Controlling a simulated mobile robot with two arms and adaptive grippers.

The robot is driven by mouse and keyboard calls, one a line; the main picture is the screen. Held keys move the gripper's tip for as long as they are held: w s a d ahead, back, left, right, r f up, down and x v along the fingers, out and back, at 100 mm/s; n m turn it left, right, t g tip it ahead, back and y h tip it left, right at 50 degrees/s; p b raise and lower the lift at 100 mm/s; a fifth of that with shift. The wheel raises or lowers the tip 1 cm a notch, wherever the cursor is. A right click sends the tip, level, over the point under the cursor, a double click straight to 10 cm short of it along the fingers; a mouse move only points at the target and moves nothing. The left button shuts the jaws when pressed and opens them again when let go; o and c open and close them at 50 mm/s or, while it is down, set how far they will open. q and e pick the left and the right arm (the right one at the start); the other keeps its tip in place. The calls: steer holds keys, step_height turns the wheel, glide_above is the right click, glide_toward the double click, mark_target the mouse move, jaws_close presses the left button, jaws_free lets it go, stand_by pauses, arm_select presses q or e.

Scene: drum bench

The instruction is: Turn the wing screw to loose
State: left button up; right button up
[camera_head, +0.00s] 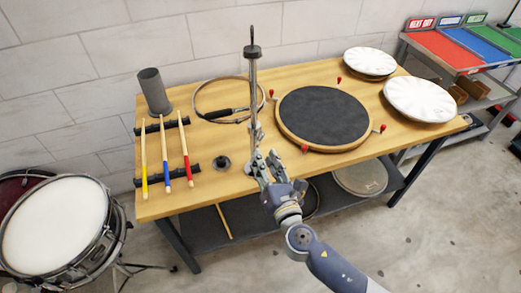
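An upright metal stand (252,90) with a dark round piece on its upper part rises from the front part of the wooden bench (230,184). The wing screw is too small to make out for sure; the lower stand is partly hidden by my gripper. My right gripper (264,160) is at the lower part of the stand, its fingers pointing up and away. Its two fingers look parted, with a gap between them. I cannot tell whether they touch the stand. My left gripper is not in view.
A round dark drum pad (324,116) lies right of the stand, a hoop (197,101) behind it. Drumsticks (165,150) on black racks and a grey cup (154,91) are at the left. White-topped round pieces (420,99) are at the right. A drum (55,226) stands on the floor.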

steer(key=v, duration=0.6)
steer(key=shift+s, duration=0.35)
steer(key=shift+d, duration=0.1)
steer(key=d+f+m+g+h+b, duration=0.15)
steer(key=d+f+m, duration=0.25)
steer(key=f, duration=0.6)
steer(key=d+f+m+g+h+p, duration=0.1)
steer(key=d+f+m+g+h, duration=0.2)
steer(key=f, duration=0.7)
steer(key=s+d+f+m+g+b, duration=0.1)
steer(key=s+d+f+m+g, duration=0.2)
steer(key=f, duration=0.5)
steer(key=s+d+f+m+g, duration=0.1)
steer(key=s+d+f+m, duration=0.35)
steer(key=f, duration=0.35)
steer(key=s+d+f+m+g, duration=0.1)
steer(key=s+f+m+g, duration=0.1)
steer(key=s+f+m, duration=0.4)
steer(key=s+d+f+m+g+b, duration=0.1)
steer(key=s+f+m, duration=0.5)
steer(key=s, duration=1)
steer(key=s+d+f+m+g+h, duration=0.1)
steer(key=s+d+f+m+g, duration=0.2)
steer(key=s+f+m, duration=0.3)
steer(key=s+f+g, duration=0.1)
steer(key=s, duration=0.3)
steer(key=shift+s+d+g+b, duration=0.2)
steer(key=shift+s+g+b, duration=0.15)
steer(key=shift+s+b, duration=0.05)
